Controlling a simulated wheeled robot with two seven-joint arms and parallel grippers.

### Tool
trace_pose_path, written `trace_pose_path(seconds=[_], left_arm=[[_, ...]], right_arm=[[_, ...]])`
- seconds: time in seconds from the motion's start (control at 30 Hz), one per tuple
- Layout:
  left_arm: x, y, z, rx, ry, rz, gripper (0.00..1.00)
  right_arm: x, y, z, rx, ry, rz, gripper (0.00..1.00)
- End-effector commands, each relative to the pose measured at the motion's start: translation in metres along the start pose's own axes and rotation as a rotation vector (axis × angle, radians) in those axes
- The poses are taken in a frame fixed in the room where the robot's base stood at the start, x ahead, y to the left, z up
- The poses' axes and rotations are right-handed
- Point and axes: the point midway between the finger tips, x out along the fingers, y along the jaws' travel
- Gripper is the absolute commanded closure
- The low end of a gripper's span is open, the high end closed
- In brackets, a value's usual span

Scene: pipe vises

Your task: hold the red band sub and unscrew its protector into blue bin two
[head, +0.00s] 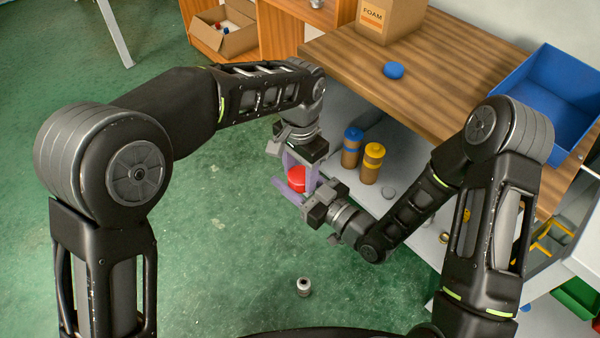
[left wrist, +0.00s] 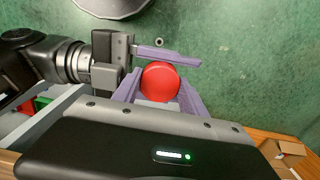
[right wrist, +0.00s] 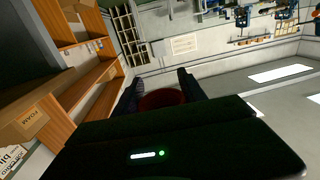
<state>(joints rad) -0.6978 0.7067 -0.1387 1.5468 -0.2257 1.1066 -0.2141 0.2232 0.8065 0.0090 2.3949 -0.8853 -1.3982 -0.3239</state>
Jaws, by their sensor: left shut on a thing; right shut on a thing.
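The red round-ended piece (head: 297,178) is held in the air between my two grippers, in front of the workbench. My left gripper (head: 300,168) reaches down from above and is shut on it. Its red round face (left wrist: 160,82) shows between the purple fingers in the left wrist view. My right gripper (head: 297,194) comes from the lower right and is also shut on the piece, which looks dark red (right wrist: 162,98) in the right wrist view. The fingers hide the joint between sub and protector. A blue bin (head: 548,88) stands on the bench at the right; no number is legible.
A blue-banded cylinder (head: 352,147) and a yellow-banded cylinder (head: 372,162) stand on the lower shelf. A blue cap (head: 393,70) and a foam box (head: 388,18) are on the wooden bench (head: 440,80). A small metal piece (head: 304,287) stands on the green floor.

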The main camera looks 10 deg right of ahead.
Motion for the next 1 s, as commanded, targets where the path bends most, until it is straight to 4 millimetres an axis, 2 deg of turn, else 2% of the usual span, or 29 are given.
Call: trace_pose_path(seconds=[0.03,0.27,0.53,1.0], left_arm=[[-0.009,0.002,-0.005,0.003,0.018,-0.001,1.00],[-0.014,0.003,-0.008,0.005,0.020,0.000,1.00],[-0.039,0.003,-0.024,0.005,0.019,0.000,1.00],[-0.039,0.001,-0.023,0.001,0.010,0.000,1.00]], right_arm=[[-0.004,0.003,0.012,0.008,-0.037,0.011,1.00],[-0.004,0.003,0.013,0.008,-0.037,0.011,1.00],[-0.004,0.001,0.011,0.008,-0.032,0.006,1.00],[-0.002,0.001,0.007,0.004,-0.022,0.003,1.00]])
